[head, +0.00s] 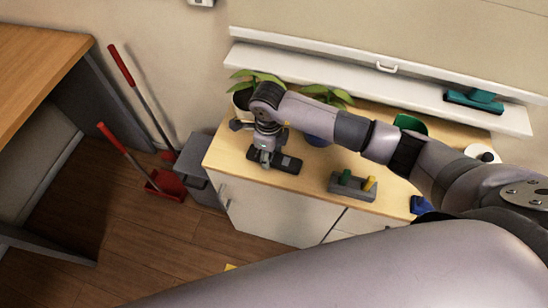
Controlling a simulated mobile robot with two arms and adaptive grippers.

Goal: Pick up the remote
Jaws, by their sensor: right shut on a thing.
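The remote (288,163) is a dark, flat, oblong thing near the left front part of the wooden counter top (226,157). My right gripper (266,161) points down over its left half and is shut on it. The fingers and wrist hide part of the remote. It is at or very near the counter surface; I cannot tell whether it is lifted. My left gripper is not in view.
A grey block with green and yellow pegs (352,186) stands right of the remote. Potted plants (243,99) stand behind my wrist. A blue thing (420,205) lies farther right. A red dustpan (166,185) is on the floor at left.

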